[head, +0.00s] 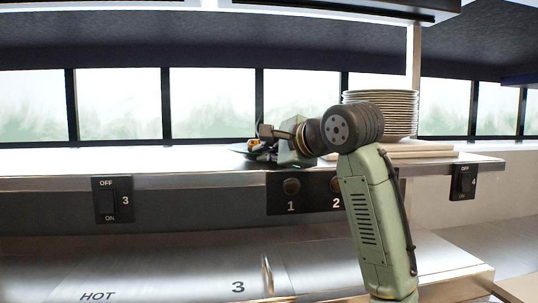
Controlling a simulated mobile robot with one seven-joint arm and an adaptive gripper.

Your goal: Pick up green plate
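My gripper (262,143) is over the upper steel shelf, left of the stacked plates, at the end of my arm. My own wrist hides part of it, and I cannot tell whether its fingers are open or shut. A dark, flat, plate-like thing (246,153) lies at shelf height by the fingertips. I cannot tell its colour well or whether the fingers touch it. A thin greenish edge shows just below the gripper. No plainly green plate can be made out.
A tall stack of cream plates (392,98) stands right of my gripper, on pale boards (430,155). The upper steel shelf (140,160) is clear to the left. Its front has switches and knobs. A lower steel surface (150,275) lies below, and a post (413,60) rises behind the stack.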

